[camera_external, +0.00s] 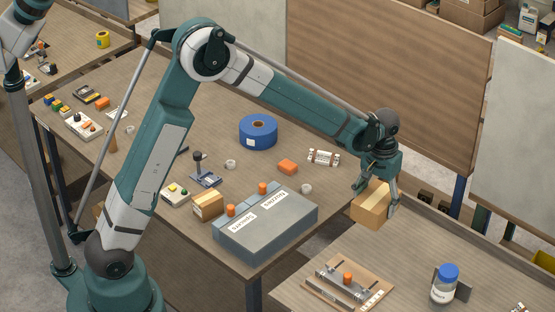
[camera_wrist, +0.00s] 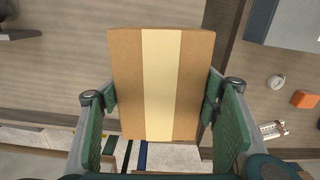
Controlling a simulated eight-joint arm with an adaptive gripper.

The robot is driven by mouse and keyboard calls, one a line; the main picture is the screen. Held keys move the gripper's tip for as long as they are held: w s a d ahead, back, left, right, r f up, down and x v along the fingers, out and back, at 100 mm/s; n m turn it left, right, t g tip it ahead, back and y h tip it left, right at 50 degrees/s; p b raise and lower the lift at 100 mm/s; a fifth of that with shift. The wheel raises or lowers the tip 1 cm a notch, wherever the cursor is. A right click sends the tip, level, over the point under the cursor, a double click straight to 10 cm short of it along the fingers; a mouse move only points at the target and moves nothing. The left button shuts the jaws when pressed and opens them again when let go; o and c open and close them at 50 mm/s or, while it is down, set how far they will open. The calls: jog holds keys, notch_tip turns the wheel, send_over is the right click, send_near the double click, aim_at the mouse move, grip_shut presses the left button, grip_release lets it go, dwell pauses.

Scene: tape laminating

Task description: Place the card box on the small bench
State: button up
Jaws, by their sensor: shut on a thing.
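The card box (camera_external: 371,206) is brown cardboard with a paler tape strip. My gripper (camera_external: 376,198) is shut on it, with one finger on each side. In the wrist view the box (camera_wrist: 160,85) fills the middle between the fingers (camera_wrist: 159,104), its taped face towards the camera. The small bench (camera_external: 415,245) is the wooden-topped one at lower right. The box hangs in the air by the small bench's far left corner, near the gap between the benches. Its exact height is hard to tell.
The small bench carries a clamping fixture (camera_external: 347,284) and a blue-lidded jar (camera_external: 445,283), with bare top between them and the box. The larger bench holds a grey case (camera_external: 267,227), a blue tape roll (camera_external: 258,132), an orange block (camera_external: 287,167) and a smaller carton (camera_external: 207,207).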

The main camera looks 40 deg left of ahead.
aim_at(381, 204)
jog(key=shift+s+d+m, duration=0.2)
jog(key=shift+s+d, duration=0.35)
jog(key=shift+d, duration=0.2)
jog(key=shift+s+d+m, duration=0.2)
jog(key=shift+s+d, duration=0.35)
jog(key=shift+d, duration=0.2)
jog(key=shift+f, duration=0.1)
jog(key=shift+f, duration=3.05)
jog(key=shift+f, duration=1.85)
jog(key=shift+f+b, duration=0.2)
jog(key=shift+b, duration=0.2)
jog(key=o, duration=1)
jog(key=shift+o, duration=0.2)
